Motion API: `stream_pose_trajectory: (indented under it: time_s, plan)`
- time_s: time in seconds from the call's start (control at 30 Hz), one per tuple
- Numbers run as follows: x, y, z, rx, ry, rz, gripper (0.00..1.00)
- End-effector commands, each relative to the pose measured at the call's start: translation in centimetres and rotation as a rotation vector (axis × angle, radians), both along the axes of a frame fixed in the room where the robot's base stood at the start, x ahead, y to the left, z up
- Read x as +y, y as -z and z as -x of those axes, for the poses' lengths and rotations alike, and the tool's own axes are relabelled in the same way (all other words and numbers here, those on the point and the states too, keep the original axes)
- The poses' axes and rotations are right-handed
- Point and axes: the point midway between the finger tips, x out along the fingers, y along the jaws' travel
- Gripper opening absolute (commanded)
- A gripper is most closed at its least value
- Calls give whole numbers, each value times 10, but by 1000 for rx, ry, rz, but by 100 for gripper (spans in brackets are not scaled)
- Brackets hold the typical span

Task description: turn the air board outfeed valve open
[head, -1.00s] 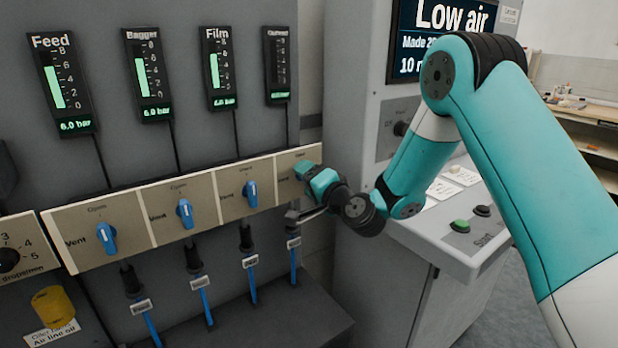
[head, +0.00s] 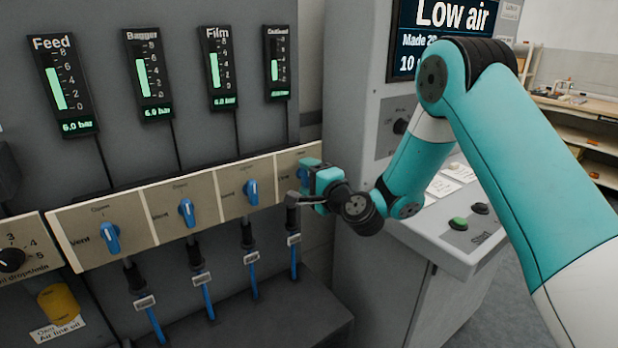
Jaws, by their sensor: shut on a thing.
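The outfeed valve is the rightmost on the beige air board (head: 128,248). A sliver of its blue handle (head: 302,174) shows; my gripper hides most of it. My gripper (head: 306,181) is shut on this handle, its wrist coming in from the right. The handle's exact angle is hard to make out. The outfeed gauge (head: 278,66) above it has a green bar lit to about mid-scale; its label is blurred. The feed valve (head: 109,238), bagger valve (head: 187,212) and film valve (head: 251,191) have blue handles standing roughly upright.
A grey console (head: 440,232) with a green button (head: 458,223) and a "Low air" screen (head: 445,32) stands close to the right. Blue hoses (head: 207,301) hang below the valves.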

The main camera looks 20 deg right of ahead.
Motion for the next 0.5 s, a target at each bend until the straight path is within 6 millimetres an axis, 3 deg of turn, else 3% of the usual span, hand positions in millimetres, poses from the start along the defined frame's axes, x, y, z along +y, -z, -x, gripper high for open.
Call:
stream_pose_trajectory:
  time_s: [0.2, 0.23, 0.33, 0.5]
  plan:
    - [-1, 1, 0, 2, 2, -3, 40]
    - [-1, 1, 0, 2, 2, -3, 66]
    - [-1, 1, 0, 2, 1, -3, 89]
    - [0, 0, 0, 1, 0, -1, 89]
